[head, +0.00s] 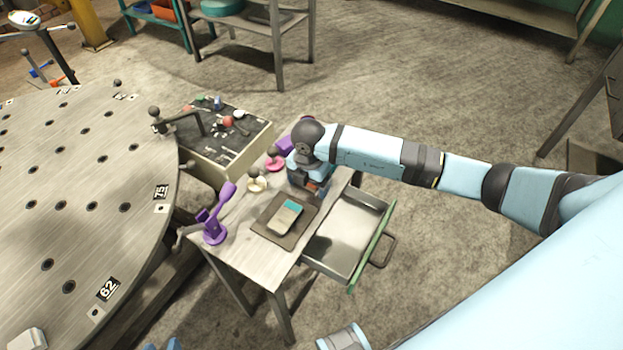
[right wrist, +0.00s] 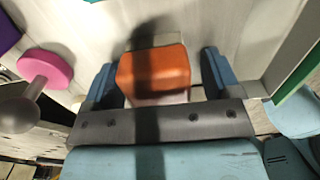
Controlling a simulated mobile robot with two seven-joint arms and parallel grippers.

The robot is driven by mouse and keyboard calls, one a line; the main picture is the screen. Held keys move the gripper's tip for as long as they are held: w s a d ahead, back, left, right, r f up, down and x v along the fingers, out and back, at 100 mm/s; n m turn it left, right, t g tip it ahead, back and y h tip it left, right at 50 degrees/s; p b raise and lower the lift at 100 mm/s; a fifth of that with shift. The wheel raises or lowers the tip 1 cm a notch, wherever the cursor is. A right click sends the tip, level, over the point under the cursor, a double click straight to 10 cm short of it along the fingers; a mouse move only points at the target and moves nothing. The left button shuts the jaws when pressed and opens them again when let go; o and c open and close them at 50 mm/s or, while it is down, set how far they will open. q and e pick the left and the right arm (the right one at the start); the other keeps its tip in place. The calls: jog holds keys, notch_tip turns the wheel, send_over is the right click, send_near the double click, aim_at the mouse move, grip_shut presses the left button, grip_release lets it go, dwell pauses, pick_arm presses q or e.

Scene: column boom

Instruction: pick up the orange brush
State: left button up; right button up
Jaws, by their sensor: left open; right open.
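The orange brush (right wrist: 154,68) shows in the right wrist view as an orange block with a paler part below it, between the two blue fingers of my right gripper (right wrist: 156,80). The fingers are open, with a visible gap on each side of it. In the head view my right gripper (head: 308,184) is over the far right part of the small table (head: 230,245), and only a bit of orange shows beneath it. Blue tips of what looks like my left gripper (head: 163,346) just enter at the bottom edge, away from the table.
A dark mat (head: 264,231) with a beige and teal block (head: 285,217) lies on the table. A purple stand (head: 216,228), a cream knobbed piece (head: 257,184) and a pink one (head: 274,163) stand nearby. An empty drawer (head: 343,235) is open at right. A large round plate (head: 75,190) is left.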

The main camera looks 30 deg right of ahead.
jog(key=c, duration=1)
jog(key=shift+r, duration=0.2)
notch_tip(320, 180, up, 20)
jog(key=shift+f+p, duration=0.1)
jog(key=shift+p, duration=0.6)
jog(key=shift+o, duration=1.1)
jog(key=shift+c, duration=0.7)
jog(key=shift+f, duration=0.15)
